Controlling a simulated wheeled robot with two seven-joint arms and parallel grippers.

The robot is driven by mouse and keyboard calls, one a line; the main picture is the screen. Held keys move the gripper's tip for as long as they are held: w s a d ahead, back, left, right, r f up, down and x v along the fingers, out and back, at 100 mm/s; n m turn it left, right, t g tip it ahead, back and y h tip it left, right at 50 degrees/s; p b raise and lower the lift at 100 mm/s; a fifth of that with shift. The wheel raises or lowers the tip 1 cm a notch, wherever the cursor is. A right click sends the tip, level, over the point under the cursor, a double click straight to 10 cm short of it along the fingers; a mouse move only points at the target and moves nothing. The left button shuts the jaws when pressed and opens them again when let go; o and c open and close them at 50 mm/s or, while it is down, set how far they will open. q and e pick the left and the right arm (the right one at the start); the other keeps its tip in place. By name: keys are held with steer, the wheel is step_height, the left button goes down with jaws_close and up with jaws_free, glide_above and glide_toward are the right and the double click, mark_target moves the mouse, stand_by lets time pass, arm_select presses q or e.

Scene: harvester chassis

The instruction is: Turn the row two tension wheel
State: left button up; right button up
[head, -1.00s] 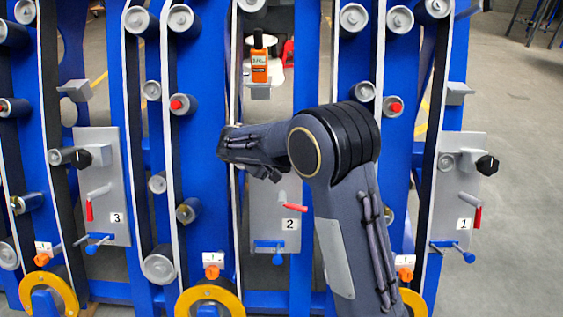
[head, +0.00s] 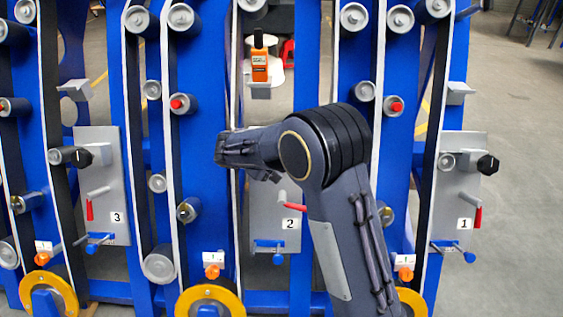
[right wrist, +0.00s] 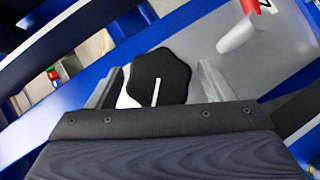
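The row two tension wheel shows in the right wrist view as a black lobed knob (right wrist: 160,78) with a white pointer line. My right gripper (right wrist: 157,82) has its two grey fingers apart, one on each side of the knob, with narrow gaps still visible. In the head view my right arm reaches in from below and covers the knob. The grey plate marked 2 (head: 265,220) shows below my arm, with a red-tipped lever (head: 292,206). My left gripper is not in view.
Similar plates marked 3 (head: 112,205) and 1 (head: 462,200) carry black knobs of their own. An orange device (head: 260,66) stands on a bracket above my forearm. Blue uprights, white-edged belts and several rollers surround the arm closely.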

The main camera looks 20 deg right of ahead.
steer(key=shift+r, duration=0.1)
steer(key=p+v, duration=0.1)
steer(key=v, duration=0.6)
steer(key=shift+a+r, duration=0.2)
steer(key=shift+a, duration=0.1)
steer(key=shift+s, duration=0.15)
